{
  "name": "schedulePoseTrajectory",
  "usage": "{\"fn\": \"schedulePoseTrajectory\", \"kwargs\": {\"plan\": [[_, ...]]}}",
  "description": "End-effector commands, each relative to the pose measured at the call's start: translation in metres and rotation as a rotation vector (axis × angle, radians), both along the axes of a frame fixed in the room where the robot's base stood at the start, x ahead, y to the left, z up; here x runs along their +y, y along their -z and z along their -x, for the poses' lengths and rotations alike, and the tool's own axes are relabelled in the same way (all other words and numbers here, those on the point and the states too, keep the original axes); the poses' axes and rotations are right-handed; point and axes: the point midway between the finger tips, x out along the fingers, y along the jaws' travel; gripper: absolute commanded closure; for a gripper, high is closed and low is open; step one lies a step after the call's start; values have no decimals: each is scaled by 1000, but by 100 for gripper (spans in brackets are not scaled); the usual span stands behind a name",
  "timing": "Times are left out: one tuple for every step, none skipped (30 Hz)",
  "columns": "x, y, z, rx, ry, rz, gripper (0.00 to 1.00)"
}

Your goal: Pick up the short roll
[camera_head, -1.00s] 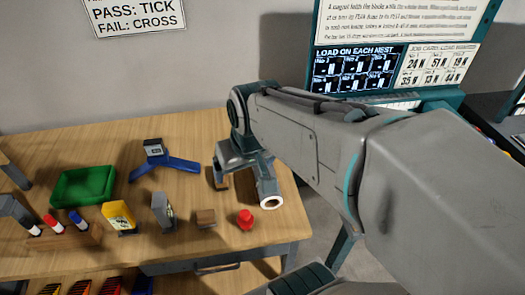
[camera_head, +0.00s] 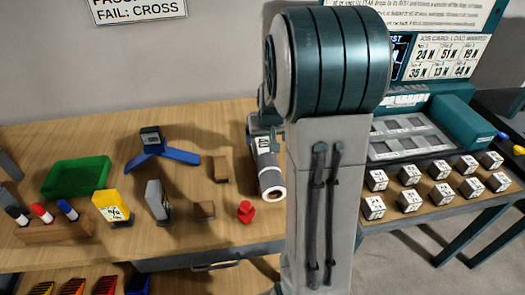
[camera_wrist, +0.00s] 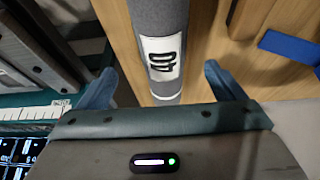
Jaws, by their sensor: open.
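A grey roll (camera_head: 266,170) with a white label and a white near end lies on the wooden table, partly behind my arm in the head view. It is the only roll I can make out, and its far end is hidden. In the wrist view the roll (camera_wrist: 160,18) runs down the middle from the top edge, label facing the camera. My gripper (camera_wrist: 160,85) is open, with one blue-grey finger on each side of the roll and gaps between. In the head view the fingers are mostly hidden by the arm.
Left of the roll lie a wooden block (camera_head: 220,168), a smaller block (camera_head: 204,209), a red piece (camera_head: 245,211) and a blue stand (camera_head: 160,153). A green tray (camera_head: 77,177) is farther left. Several labelled cubes (camera_head: 410,200) and a grey slotted rack (camera_head: 410,140) are at right.

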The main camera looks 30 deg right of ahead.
Motion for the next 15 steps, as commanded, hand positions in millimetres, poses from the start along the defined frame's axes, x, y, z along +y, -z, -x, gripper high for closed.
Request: {"fn": "schedulePoseTrajectory", "kwargs": {"plan": [[-1,10,-3,5,0,-1,11],[-2,14,-5,4,0,0,11],[-3,19,-7,4,0,0,11],[-3,22,-9,3,0,0,11],[-4,25,-10,2,1,0,11],[-4,29,-12,2,1,0,11],[-4,31,-13,2,1,-1,11],[-4,33,-14,1,1,-1,11],[-4,34,-15,0,1,0,11],[-4,35,-15,0,1,0,11],[-5,36,-16,-1,0,0,11],[-5,38,-16,0,0,0,11],[-4,39,-17,1,0,0,11],[-4,41,-18,2,0,-1,11],[-4,44,-19,3,0,-1,11]]}}
